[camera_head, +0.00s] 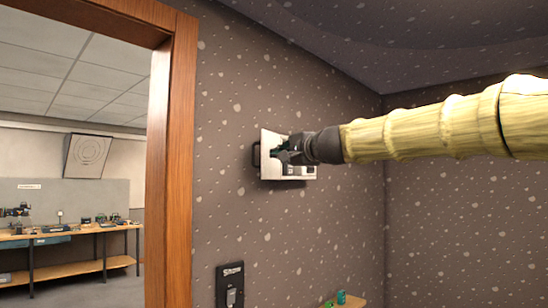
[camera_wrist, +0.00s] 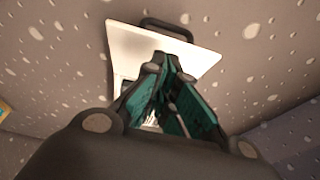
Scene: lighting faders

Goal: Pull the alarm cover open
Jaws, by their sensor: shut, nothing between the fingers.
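The alarm cover (camera_head: 271,138) is a pale, squarish panel on the speckled wall, with a dark handle (camera_head: 256,156) on its left edge. In the wrist view the cover (camera_wrist: 138,42) lies ahead of my fingers, and its black handle (camera_wrist: 166,25) stands out at the far edge. My gripper (camera_head: 283,156) is in front of the panel, to the right of the handle and apart from it. In the wrist view my gripper (camera_wrist: 176,64) has its teal-padded fingers shut and empty. I cannot tell whether the fingertips touch the panel. My gripper hides part of the panel's middle.
A wooden door frame (camera_head: 180,150) stands to the left, opening onto a room with a workbench (camera_head: 70,236). A black wall switch (camera_head: 230,287) is below the cover. Small green and orange items (camera_head: 342,297) show at the bottom right. The wall around the panel is clear.

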